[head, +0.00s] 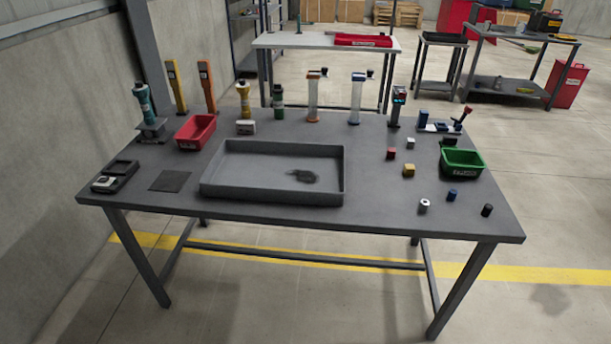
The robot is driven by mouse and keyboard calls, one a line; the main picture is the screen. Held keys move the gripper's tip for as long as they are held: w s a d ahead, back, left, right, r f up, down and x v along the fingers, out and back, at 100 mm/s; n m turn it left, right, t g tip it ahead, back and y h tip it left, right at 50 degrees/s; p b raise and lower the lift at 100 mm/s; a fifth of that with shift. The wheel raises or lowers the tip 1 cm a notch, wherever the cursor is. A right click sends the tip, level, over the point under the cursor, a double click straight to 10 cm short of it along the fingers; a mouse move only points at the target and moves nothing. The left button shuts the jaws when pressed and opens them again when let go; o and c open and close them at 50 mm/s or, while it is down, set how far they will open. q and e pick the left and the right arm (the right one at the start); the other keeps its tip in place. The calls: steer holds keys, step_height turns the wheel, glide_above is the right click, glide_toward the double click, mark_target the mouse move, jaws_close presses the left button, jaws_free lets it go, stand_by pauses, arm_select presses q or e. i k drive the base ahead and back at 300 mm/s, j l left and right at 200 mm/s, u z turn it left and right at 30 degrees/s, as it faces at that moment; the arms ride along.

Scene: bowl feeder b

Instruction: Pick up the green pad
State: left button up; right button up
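I cannot make out a clearly green pad on the grey table (400,220). A flat dark grey square (170,181) lies at the left of the table, left of the large grey tray (272,191). A small dark item (449,141), its color hard to tell, sits just behind the green bin (462,163) at the right. The tray holds a dark patch or pile (303,176) on its floor. Neither of my grippers is in view.
A red bin (196,132) and several upright tools and cylinders line the table's back. A black device (115,176) lies at the left edge. Small blocks, including a yellow one (408,170), and cylinders are scattered right of the tray.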

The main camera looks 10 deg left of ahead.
mark_target(447, 141)
steer(key=i+l+z, duration=0.25)
steer(key=l+z, duration=0.15)
steer(key=i+l+z, duration=0.55)
steer(key=z, duration=0.25)
steer(key=i+l+z, duration=0.2)
steer(key=z, duration=0.2)
steer(key=i+l+z, duration=0.15)
steer(key=z, duration=0.3)
steer(key=i+z, duration=0.4)
steer(key=i+u, duration=0.1)
steer(key=i, duration=0.35)
steer(key=i+l+u, duration=0.15)
steer(key=i, duration=0.3)
steer(key=i+j+u, duration=0.1)
steer(key=i+u, duration=0.15)
steer(key=u, duration=0.25)
steer(key=i+u, duration=0.2)
steer(key=u, duration=0.3)
steer(key=i+u, duration=0.25)
steer(key=u, duration=0.2)
steer(key=i+l+u, duration=0.2)
steer(key=u, duration=0.3)
